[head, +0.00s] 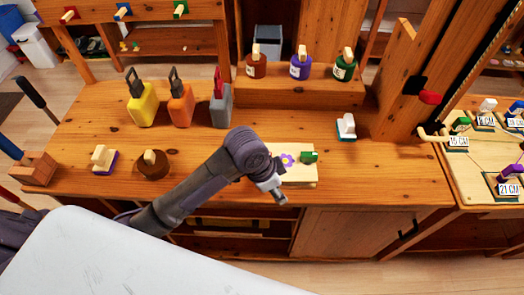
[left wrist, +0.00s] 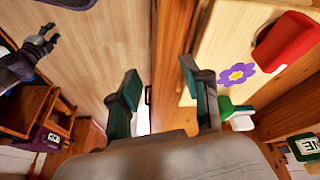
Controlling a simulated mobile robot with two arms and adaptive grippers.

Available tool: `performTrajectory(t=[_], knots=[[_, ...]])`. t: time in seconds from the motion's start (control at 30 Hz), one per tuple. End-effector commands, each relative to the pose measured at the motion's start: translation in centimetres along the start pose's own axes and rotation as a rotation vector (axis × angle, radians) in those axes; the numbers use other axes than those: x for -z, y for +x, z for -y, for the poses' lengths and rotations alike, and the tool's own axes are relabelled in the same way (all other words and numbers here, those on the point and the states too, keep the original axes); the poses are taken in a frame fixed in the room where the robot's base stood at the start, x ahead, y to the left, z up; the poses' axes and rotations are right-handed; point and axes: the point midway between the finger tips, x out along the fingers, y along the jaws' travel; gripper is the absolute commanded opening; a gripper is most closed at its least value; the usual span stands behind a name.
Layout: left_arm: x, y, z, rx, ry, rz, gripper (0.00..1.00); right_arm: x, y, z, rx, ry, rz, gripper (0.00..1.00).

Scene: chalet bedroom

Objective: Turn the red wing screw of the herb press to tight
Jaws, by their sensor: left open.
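The herb press (head: 300,178) is a pale wooden board with a purple flower, lying near the front edge of the bench. A green wing screw (head: 308,157) sits on its right. The red wing screw (left wrist: 286,40) shows only in the left wrist view, at the upper right; my arm covers its place in the head view. The press (left wrist: 222,40) and green screw (left wrist: 236,114) also show there. My left gripper (head: 270,190) is at the press's front left. In the wrist view its jaws (left wrist: 160,85) are open and empty, with the red screw outside them to the right.
Yellow (head: 143,108), orange (head: 180,108) and grey (head: 220,112) bottles stand behind my arm. Several labelled jars (head: 300,66) stand on the raised shelf. A dark gripper-like part (left wrist: 40,48) shows at the wrist view's left.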

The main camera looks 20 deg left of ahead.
Motion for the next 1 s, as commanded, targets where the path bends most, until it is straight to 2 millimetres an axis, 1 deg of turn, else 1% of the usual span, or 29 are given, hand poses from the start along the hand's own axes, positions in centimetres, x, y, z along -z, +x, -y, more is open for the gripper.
performTrajectory(t=[0.03,0.1,0.17,0.2,0.27,0.3,0.4,0.5,0.6,0.67,0.77,0.87,1.0], knots=[[1.1,-1.1,1.2,0.004,0.061,0.021,0.48,-0.1,-0.2,0.0,0.0,0.0,0.001,0.4],[2.3,-2.5,2.5,-0.005,0.149,0.064,0.48,-0.1,-0.3,0.0,0.0,0.0,0.002,0.4],[3.0,-3.9,3.8,-0.009,0.219,0.111,0.48,-0.1,-0.4,-0.1,-0.001,-0.001,0.002,0.4],[3.4,-5.0,4.8,-0.012,0.26,0.142,0.48,-0.1,-0.4,-0.2,-0.002,-0.001,0.003,0.4],[3.7,-6.6,6.2,-0.014,0.311,0.191,0.48,-0.2,-0.5,-0.3,-0.004,-0.002,0.003,0.4],[3.9,-7.8,7.2,-0.016,0.336,0.223,0.48,-0.2,-0.6,-0.5,-0.005,-0.003,0.003,0.4],[4.1,-10.4,9.1,-0.02,0.38,0.286,0.48,-0.2,-0.7,-0.7,-0.008,-0.004,0.004,0.4],[4.1,-12.4,10.4,-0.025,0.402,0.33,0.48,-0.2,-0.7,-0.9,-0.01,-0.005,0.004,0.4],[4.0,-13.4,11.1,-0.029,0.412,0.351,0.48,-0.2,-0.8,-0.9,-0.01,-0.005,0.004,0.4],[3.9,-13.5,11.2,-0.031,0.414,0.357,0.48,-0.2,-0.8,-0.9,-0.01,-0.005,0.004,0.4],[3.6,-12.8,11.3,-0.034,0.413,0.36,0.48,-0.2,-0.9,-0.9,-0.01,-0.005,0.004,0.4],[3.1,-11.4,11.3,-0.035,0.412,0.359,0.48,-0.1,-1.2,-0.9,-0.01,-0.005,0.003,0.4],[2.0,-8.6,11.4,-0.035,0.413,0.36,0.48,0.0,-1.6,-0.9,-0.01,-0.005,0.002,0.4]])
